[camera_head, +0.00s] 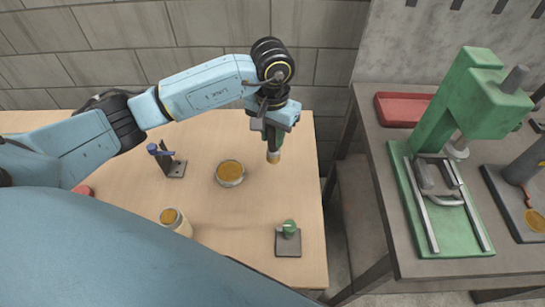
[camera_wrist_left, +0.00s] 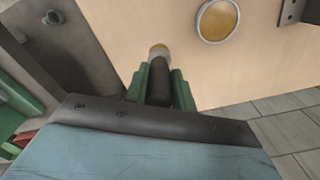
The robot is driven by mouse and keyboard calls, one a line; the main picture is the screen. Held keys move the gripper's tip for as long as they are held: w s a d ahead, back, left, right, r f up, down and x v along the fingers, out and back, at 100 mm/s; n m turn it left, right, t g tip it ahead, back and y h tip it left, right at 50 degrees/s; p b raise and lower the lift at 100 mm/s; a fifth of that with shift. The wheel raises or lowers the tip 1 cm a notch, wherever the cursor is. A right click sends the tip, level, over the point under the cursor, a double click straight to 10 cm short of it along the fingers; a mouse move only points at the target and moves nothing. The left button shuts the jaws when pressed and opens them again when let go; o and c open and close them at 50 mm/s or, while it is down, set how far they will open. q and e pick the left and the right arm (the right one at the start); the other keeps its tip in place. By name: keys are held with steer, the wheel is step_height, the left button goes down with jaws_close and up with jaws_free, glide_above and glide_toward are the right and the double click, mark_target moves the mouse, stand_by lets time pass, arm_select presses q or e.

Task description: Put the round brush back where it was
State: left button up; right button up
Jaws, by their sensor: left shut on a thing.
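My left gripper (camera_head: 272,140) is shut on the round brush (camera_head: 273,157) above the far right part of the wooden table. The brush points down, and its tan tip with a pale band shows below the jaws. In the left wrist view, the green fingers of my left gripper (camera_wrist_left: 160,78) lie on both sides of the dark handle of the brush (camera_wrist_left: 158,52). The upper handle is hidden by the gripper. My right gripper is not in view.
A round dish (camera_head: 230,173) with a golden inside stands left of the brush. A dark stand with a blue part (camera_head: 165,158), a jar (camera_head: 178,221) and a green-topped dark block (camera_head: 288,241) stand on the table (camera_head: 245,215). A green press (camera_head: 450,130) stands on the right bench.

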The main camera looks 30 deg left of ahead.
mark_target(272, 151)
arm_select(q)
step_height(272, 151, down, 2)
steer(key=shift+f, duration=0.45)
step_height(272, 151, down, 3)
steer(key=shift+f, duration=0.1)
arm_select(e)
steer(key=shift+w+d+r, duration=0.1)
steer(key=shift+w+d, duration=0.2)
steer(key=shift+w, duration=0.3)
arm_select(q)
steer(key=shift+f, duration=0.15)
steer(key=shift+f, duration=0.15)
steer(key=o, duration=1)
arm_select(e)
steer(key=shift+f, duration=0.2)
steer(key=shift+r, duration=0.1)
